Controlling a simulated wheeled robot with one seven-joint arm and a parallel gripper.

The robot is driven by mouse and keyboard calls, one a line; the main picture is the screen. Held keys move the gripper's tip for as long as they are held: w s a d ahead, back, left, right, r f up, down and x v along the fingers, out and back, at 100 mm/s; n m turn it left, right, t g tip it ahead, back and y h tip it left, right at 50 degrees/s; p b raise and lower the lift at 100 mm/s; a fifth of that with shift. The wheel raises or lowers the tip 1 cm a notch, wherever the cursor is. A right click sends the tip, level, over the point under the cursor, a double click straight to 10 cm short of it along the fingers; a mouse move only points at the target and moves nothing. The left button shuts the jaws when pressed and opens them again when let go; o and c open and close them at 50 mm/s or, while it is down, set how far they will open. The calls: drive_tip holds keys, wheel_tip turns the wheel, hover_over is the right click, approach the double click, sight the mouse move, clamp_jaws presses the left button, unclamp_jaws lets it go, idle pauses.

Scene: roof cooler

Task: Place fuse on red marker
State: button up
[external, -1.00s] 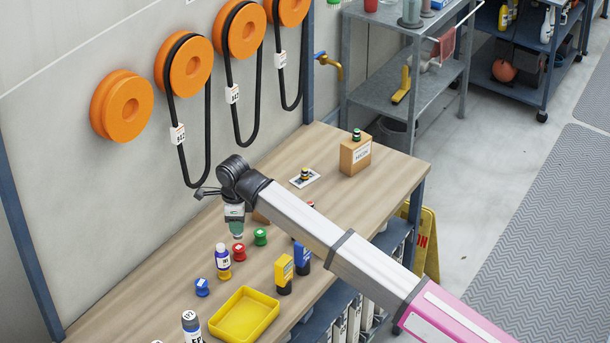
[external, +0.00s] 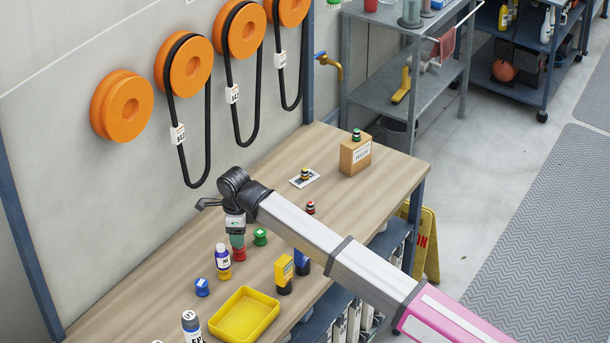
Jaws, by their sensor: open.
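A small red cylinder (external: 239,255) stands on the wooden bench. My gripper (external: 238,243) points down right over it, with the fingertips at or just above its top, covering its upper part. The gripper is open; whether the fingers straddle the red cylinder or touch it, I cannot tell. No thing is plainly labelled as the fuse. Small striped pieces stand on a white card (external: 305,175), on a brown box (external: 357,135) and on bare bench, where a red-and-black one (external: 311,208) shows beside my arm.
A green cylinder (external: 260,237), a blue cylinder (external: 202,288) and a purple-capped bottle (external: 223,263) stand close to the gripper. A yellow tray (external: 244,315), a yellow container (external: 285,273) and a blue container (external: 302,261) are nearer the front. The bench (external: 345,192) is clear at the right.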

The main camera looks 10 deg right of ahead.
wheel_tip(320, 180, up, 12)
drive_tip(key=shift+r, duration=0.15)
idle(0.4)
idle(0.3)
